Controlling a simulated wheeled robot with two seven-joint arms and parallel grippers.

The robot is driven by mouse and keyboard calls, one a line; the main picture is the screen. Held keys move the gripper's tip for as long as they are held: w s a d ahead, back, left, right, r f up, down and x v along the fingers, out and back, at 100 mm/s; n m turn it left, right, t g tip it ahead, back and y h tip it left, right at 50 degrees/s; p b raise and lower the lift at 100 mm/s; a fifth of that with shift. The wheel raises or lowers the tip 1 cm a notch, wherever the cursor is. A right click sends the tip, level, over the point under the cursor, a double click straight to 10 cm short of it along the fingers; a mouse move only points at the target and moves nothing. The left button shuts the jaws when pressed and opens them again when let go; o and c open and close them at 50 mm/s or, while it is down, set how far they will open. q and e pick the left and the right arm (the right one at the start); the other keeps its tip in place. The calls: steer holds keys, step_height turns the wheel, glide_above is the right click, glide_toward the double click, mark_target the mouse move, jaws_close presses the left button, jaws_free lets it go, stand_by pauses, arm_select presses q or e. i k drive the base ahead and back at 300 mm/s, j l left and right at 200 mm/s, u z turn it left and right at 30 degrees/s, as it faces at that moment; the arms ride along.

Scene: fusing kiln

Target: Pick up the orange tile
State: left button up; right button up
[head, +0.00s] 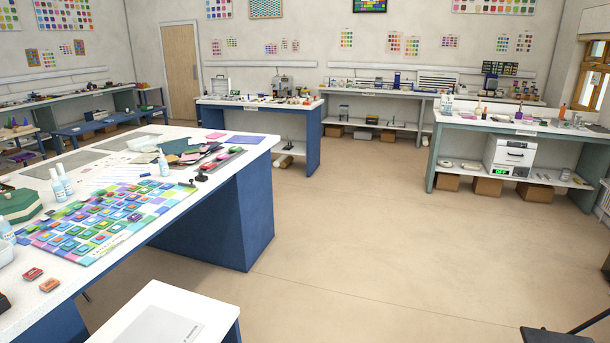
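On the near left table (150,268), close to its front edge, lie two small blocks: a red one (33,273) and an orange one (49,285) just to its right. They are apart and look thick with a darker top. I cannot tell for sure whether the orange block is the orange tile. A large board of many coloured glass tiles (100,222) lies just behind them; single tiles there are too small to tell apart. Neither of my grippers is in view.
A low white table (150,300) is in front. A white kiln (509,155) showing OFF sits under the right bench (530,127). The floor (370,220) between is clear. A black object (560,336) is bottom right.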

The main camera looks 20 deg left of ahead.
mark_target(51, 283)
steer(key=i+u, duration=0.35)
steer(key=i+l+u, duration=0.1)
steer(key=i+u, duration=0.3)
steer(key=i+l+u, duration=0.35)
steer(key=i+j, duration=0.1)
steer(key=i, duration=0.05)
